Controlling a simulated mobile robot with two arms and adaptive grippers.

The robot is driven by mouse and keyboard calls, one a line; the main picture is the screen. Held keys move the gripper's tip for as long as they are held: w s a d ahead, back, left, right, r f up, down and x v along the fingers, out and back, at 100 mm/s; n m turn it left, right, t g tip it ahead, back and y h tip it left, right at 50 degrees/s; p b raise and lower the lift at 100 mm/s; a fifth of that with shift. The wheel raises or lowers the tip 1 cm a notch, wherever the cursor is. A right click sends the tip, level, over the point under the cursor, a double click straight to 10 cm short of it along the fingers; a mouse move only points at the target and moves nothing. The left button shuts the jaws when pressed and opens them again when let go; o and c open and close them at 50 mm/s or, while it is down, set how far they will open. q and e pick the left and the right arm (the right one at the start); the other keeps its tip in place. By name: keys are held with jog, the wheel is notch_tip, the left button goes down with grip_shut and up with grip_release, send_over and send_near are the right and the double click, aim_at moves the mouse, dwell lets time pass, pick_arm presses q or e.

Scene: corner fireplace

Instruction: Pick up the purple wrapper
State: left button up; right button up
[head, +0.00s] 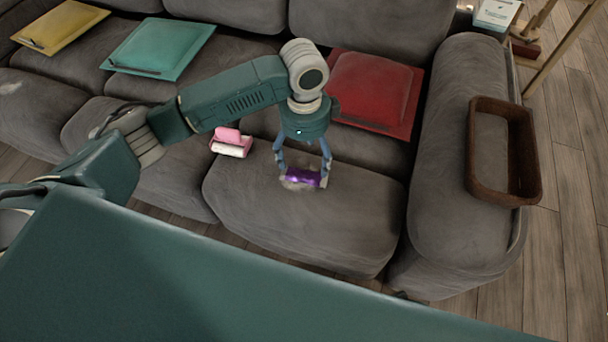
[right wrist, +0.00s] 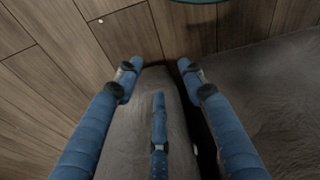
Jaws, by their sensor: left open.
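The purple wrapper (head: 302,178) is small and shiny and lies on the grey seat cushion at the right end of the sofa in the head view. My left gripper (head: 305,181) points down over it, with its blue fingers open and spread to either side of the wrapper. I cannot tell whether the fingers touch it. In the right wrist view, my right gripper (right wrist: 157,82) has its blue fingers spread, with nothing between them. The wrapper does not show in that view.
A pink item (head: 231,142) lies left of the wrapper on the sofa (head: 290,235). Red (head: 374,92), teal (head: 160,48) and yellow (head: 60,27) cushions lie behind. A brown basket (head: 480,160) sits on the right armrest. Bare wooden floor (head: 565,200) lies to the right.

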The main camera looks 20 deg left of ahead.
pick_arm(q)
jog(key=b, duration=0.1)
send_over(303, 177)
notch_tip(303, 177, down, 5)
jog(key=shift+r, duration=0.2)
notch_tip(303, 177, down, 5)
jog(key=shift+s+f+b, duration=0.1)
jog(key=shift+b, duration=0.85)
jog(key=shift+f, duration=0.2)
pick_arm(e)
notch_tip(303, 177, up, 9)
jog(key=w, duration=0.2)
jog(key=shift+w+t, duration=0.3)
jog(key=shift+w, duration=0.1)
pick_arm(q)
jog(key=shift+c, duration=0.5)
pick_arm(e)
jog(key=shift+a, duration=0.1)
pick_arm(q)
jog(key=c, duration=0.7)
